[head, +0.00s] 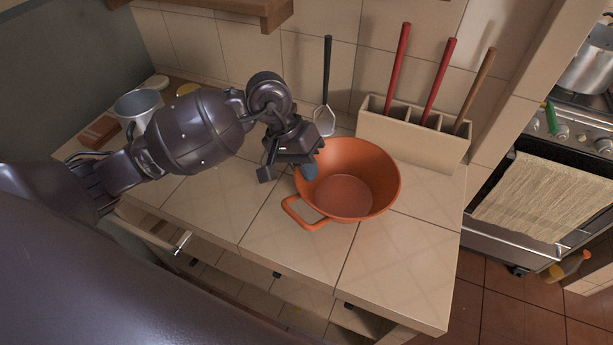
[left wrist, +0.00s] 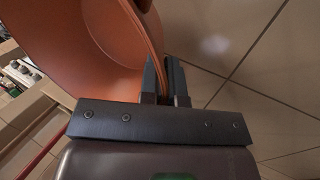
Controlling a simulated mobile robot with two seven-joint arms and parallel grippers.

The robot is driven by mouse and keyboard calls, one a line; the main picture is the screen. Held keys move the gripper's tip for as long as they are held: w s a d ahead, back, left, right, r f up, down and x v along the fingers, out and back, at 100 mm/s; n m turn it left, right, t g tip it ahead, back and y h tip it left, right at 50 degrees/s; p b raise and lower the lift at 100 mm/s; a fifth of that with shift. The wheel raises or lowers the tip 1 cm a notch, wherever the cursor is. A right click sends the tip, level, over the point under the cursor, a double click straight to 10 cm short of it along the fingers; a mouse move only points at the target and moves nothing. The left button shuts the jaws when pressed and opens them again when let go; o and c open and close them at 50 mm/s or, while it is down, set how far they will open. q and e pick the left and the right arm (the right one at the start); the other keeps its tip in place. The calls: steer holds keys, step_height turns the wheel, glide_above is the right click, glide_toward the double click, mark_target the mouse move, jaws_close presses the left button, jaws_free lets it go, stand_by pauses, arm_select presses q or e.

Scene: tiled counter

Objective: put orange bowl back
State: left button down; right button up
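The orange bowl (head: 345,195) is upright at the middle of the tiled counter, with a loop handle at its front left. It fills the upper left of the left wrist view (left wrist: 95,45). My left gripper (head: 309,171) is at the bowl's left rim. In the left wrist view its two fingers (left wrist: 165,80) are close together, one on each side of the bowl's wall, and look shut on it. I cannot tell whether the bowl's base touches the counter. My right gripper is not in view.
A beige utensil holder (head: 412,143) with red and wooden handles stands right behind the bowl. A spatula (head: 325,100) leans at the wall. A metal pot (head: 138,106) is at the left. An open drawer (head: 150,225) is below the counter. The counter's front right is clear.

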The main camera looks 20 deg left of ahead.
arm_select(q)
steer(key=shift+f, duration=1.45)
steer(key=shift+f, duration=0.2)
steer(key=c, duration=1.3)
jaws_free()
steer(key=shift+r, duration=0.1)
steer(key=shift+r, duration=0.2)
steer(key=v, duration=1.2)
steer(key=shift+s+f, duration=0.1)
steer(key=shift+f, duration=0.05)
